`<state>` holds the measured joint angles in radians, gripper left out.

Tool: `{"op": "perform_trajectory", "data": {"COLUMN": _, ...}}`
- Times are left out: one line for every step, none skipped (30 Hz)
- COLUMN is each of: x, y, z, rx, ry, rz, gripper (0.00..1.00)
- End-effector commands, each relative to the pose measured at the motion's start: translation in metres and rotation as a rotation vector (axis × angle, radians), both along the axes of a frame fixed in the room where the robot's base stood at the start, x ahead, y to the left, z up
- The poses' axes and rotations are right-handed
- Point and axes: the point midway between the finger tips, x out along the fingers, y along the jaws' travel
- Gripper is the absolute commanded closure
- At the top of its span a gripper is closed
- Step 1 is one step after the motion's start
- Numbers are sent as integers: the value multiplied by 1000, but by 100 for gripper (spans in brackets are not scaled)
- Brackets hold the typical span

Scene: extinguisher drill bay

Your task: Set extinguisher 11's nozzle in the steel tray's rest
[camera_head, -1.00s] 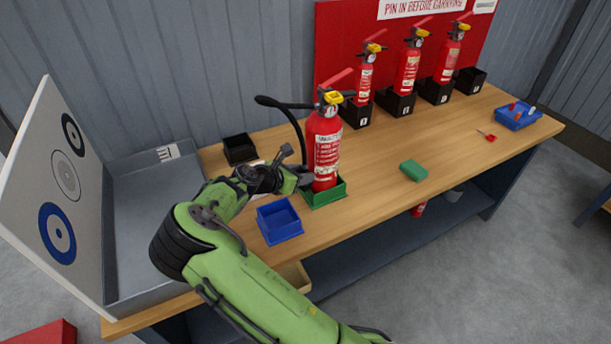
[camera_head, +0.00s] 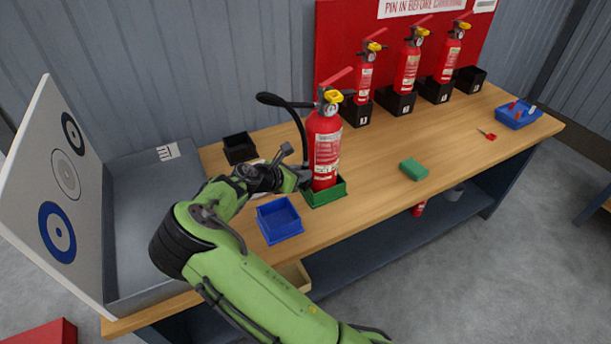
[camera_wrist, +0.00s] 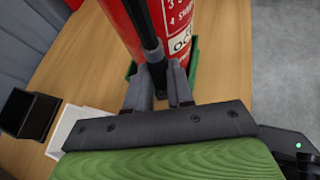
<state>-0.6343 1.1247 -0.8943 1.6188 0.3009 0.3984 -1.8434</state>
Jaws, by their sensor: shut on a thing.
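The red extinguisher (camera_head: 324,150) stands upright in a green holder (camera_head: 326,196) on the bench; I cannot read a number on it. Its black hose (camera_head: 298,122) loops out left from the valve and bends down to my gripper (camera_head: 303,168). My gripper, also in the wrist view (camera_wrist: 158,80), is shut on the black nozzle end (camera_wrist: 151,52) of the hose, close beside the red cylinder. The fingers partly hide the nozzle. The grey steel tray (camera_head: 135,208) is at the left; a white marking (camera_head: 167,152) shows at its back, and I cannot make out the rest's shape.
A target board (camera_head: 60,190) leans by the tray. Several other extinguishers stand along the red panel (camera_head: 340,45). A blue tray (camera_head: 518,116) sits at the right.

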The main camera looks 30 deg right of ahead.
Motion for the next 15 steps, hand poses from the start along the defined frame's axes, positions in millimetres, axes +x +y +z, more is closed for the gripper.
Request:
{"op": "perform_trajectory", "data": {"x": 0, "y": 0, "z": 1, "rx": -1, "ry": -1, "rz": 0, "gripper": 100}}
{"op": "perform_trajectory", "data": {"x": 0, "y": 0, "z": 2, "rx": -1, "ry": 0, "rz": 0, "gripper": 100}}
{"op": "perform_trajectory", "data": {"x": 0, "y": 0, "z": 3, "rx": -1, "ry": 0, "rz": 0, "gripper": 100}}
{"op": "perform_trajectory", "data": {"x": 0, "y": 0, "z": 4, "rx": -1, "ry": 0, "rz": 0, "gripper": 100}}
{"op": "perform_trajectory", "data": {"x": 0, "y": 0, "z": 6, "rx": -1, "ry": 0, "rz": 0, "gripper": 100}}
{"op": "perform_trajectory", "data": {"x": 0, "y": 0, "z": 8, "rx": 0, "ry": 0, "rz": 0, "gripper": 100}}
{"op": "perform_trajectory", "data": {"x": 0, "y": 0, "z": 9, "rx": 0, "ry": 0, "rz": 0, "gripper": 100}}
{"op": "perform_trajectory", "data": {"x": 0, "y": 0, "z": 10, "rx": 0, "ry": 0, "rz": 0, "gripper": 100}}
{"op": "perform_trajectory", "data": {"x": 0, "y": 0, "z": 12, "rx": 0, "ry": 0, "rz": 0, "gripper": 100}}
{"op": "perform_trajectory", "data": {"x": 0, "y": 0, "z": 13, "rx": 0, "ry": 0, "rz": 0, "gripper": 100}}
{"op": "perform_trajectory", "data": {"x": 0, "y": 0, "z": 15, "rx": 0, "ry": 0, "rz": 0, "gripper": 100}}
{"op": "perform_trajectory", "data": {"x": 0, "y": 0, "z": 16, "rx": 0, "ry": 0, "rz": 0, "gripper": 100}}
{"op": "perform_trajectory", "data": {"x": 0, "y": 0, "z": 17, "rx": 0, "ry": 0, "rz": 0, "gripper": 100}}
{"op": "perform_trajectory", "data": {"x": 0, "y": 0, "z": 19, "rx": 0, "ry": 0, "rz": 0, "gripper": 100}}
{"op": "perform_trajectory", "data": {"x": 0, "y": 0, "z": 20, "rx": 0, "ry": 0, "rz": 0, "gripper": 100}}
